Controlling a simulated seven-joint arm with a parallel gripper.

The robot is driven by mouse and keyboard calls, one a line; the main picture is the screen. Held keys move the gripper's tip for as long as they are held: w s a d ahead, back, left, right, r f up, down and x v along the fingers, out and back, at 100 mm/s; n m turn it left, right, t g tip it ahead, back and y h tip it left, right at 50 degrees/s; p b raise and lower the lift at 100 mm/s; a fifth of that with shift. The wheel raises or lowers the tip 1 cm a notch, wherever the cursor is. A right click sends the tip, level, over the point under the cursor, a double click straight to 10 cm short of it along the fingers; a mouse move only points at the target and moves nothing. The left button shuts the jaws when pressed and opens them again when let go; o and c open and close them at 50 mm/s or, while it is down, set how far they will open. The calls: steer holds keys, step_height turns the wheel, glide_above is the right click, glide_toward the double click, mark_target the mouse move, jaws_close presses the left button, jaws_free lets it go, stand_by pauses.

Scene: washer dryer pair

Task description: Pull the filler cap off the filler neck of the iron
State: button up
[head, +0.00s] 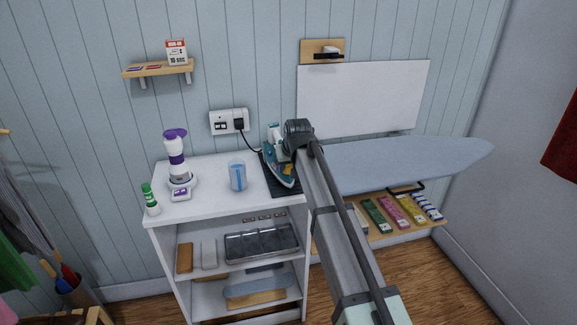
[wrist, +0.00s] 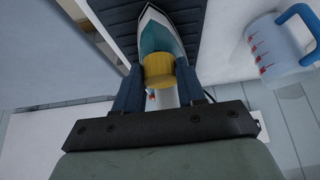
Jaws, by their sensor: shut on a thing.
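The teal and white iron (head: 279,168) rests on a dark mat (head: 287,192) at the right end of the white cabinet top. Its tip also shows in the wrist view (wrist: 157,36). The yellow filler cap (wrist: 159,72) lies between the two dark fingers of my gripper (wrist: 160,78), which is shut on it. A white part (wrist: 165,98) shows just below the cap; I cannot tell whether the cap still sits on the neck. In the head view my arm's end hides the cap and part of the iron.
A purple and white appliance (head: 177,160) and a green-topped bottle (head: 150,198) are farther left. The iron's cord runs to a wall socket (head: 229,122). An ironing board (head: 410,163) extends to the right.

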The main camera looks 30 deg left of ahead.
steer(key=shift+r, duration=0.2)
steer(key=shift+r, duration=4.15)
